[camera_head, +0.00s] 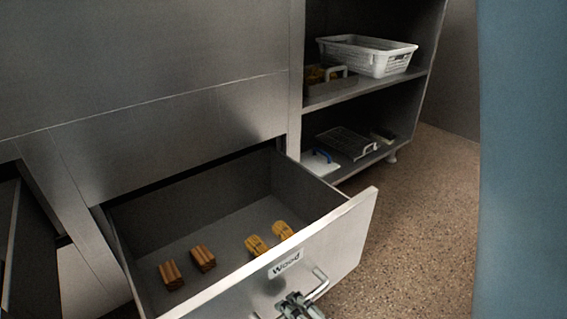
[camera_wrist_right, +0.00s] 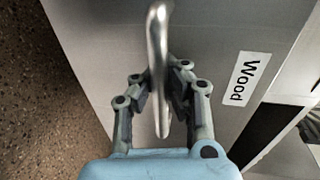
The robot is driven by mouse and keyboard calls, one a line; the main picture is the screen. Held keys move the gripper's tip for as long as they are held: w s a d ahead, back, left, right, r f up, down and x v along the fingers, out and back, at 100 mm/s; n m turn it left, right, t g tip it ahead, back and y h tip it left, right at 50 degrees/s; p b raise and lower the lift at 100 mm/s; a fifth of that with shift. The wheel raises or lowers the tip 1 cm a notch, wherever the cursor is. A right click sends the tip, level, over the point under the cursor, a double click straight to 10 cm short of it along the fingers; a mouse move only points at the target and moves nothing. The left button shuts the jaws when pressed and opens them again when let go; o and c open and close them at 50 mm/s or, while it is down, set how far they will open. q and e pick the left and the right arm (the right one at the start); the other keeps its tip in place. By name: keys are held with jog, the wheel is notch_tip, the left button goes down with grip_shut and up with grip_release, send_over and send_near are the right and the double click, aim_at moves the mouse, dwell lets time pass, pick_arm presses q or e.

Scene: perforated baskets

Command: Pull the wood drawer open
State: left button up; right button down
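The metal drawer (camera_head: 345,230) labelled "Wood" (camera_head: 285,263) is pulled well out of the steel cabinet, its inside in plain view. Its bar handle (camera_head: 319,285) is on the front panel, below the label. My right gripper (camera_head: 295,303) is at the handle at the bottom of the head view. In the right wrist view the handle (camera_wrist_right: 158,45) runs between the two fingers of my right gripper (camera_wrist_right: 160,102), which are closed against it from both sides. The drawer front (camera_wrist_right: 215,60) and label (camera_wrist_right: 243,79) show behind. My left gripper is not in view.
Brown blocks (camera_head: 203,258) and yellow wooden pieces (camera_head: 256,245) lie in the drawer. The speckled floor (camera_head: 430,215) right of the drawer is clear.

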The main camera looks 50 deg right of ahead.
jog(key=shift+r, duration=0.1)
jog(key=c, duration=1.3)
grip_release()
jog(key=shift+s, duration=0.1)
jog(key=v, duration=1.2)
